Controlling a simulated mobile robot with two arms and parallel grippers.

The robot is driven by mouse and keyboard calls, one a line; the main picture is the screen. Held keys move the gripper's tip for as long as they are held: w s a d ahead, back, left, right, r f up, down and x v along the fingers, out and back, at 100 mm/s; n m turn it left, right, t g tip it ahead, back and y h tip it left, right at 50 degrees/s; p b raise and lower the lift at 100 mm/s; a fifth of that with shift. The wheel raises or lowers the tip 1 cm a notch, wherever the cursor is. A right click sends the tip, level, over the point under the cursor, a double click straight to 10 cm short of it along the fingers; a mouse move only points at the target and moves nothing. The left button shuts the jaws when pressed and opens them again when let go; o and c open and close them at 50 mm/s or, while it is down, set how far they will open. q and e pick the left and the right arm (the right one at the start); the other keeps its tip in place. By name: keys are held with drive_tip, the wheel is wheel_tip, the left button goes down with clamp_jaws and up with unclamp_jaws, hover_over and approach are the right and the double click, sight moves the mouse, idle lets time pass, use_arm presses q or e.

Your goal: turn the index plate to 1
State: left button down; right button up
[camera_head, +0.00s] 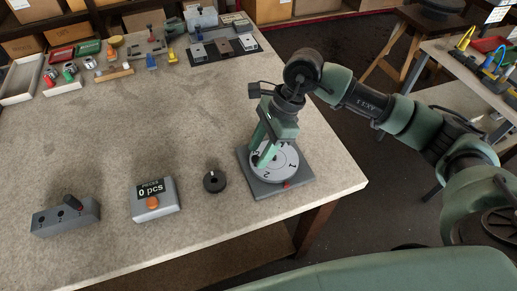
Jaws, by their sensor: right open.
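The index plate (285,167) is a light grey disc with dark numbers, on a dark square base (259,190) near the table's right edge. The numbers 1 and 2 show on its right and front parts; its back left part is hidden by my gripper. A small red mark (286,185) is at the front of the base, with the 2 to its left and the 1 to its right. My right gripper (262,155) is open and points down over the plate's left part, close to it. I cannot tell whether its fingers touch anything. My left gripper is not in view.
A black knob (214,181), a grey counter box reading "0 pcs" (153,199) and a grey box with a lever (66,217) stand along the front. Trays and small parts fill the back (60,53). The table's middle is clear.

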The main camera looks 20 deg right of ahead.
sight(259, 153)
drive_tip(key=shift+a+f, duration=0.25)
drive_tip(key=shift+f, duration=0.3)
drive_tip(key=shift+c, duration=0.3)
clamp_jaws()
drive_tip(key=shift+w+f+m+t+b, duration=0.15)
drive_tip(key=shift+w+m+t+b, duration=0.15)
drive_tip(key=shift+m+b, duration=0.45)
drive_tip(key=m+b, duration=0.1)
drive_tip(key=m+t+b, duration=0.1)
drive_tip(key=shift+w+d+b, duration=0.1)
drive_tip(key=shift+w+b, duration=0.25)
drive_tip(key=shift+w, duration=0.05)
drive_tip(key=m+b, duration=0.1)
drive_tip(key=w+m+b, duration=0.1)
drive_tip(key=m+t+b, duration=0.1)
drive_tip(key=m, duration=0.1)
drive_tip(key=shift+w+d+h, duration=0.15)
drive_tip(key=shift+d+h, duration=0.15)
drive_tip(key=shift+w+d+r+m+t+b, duration=0.2)
drive_tip(key=shift+w+d+m+t+b, duration=0.15)
drive_tip(key=shift+m+b, duration=0.4)
drive_tip(key=shift+a, duration=0.1)
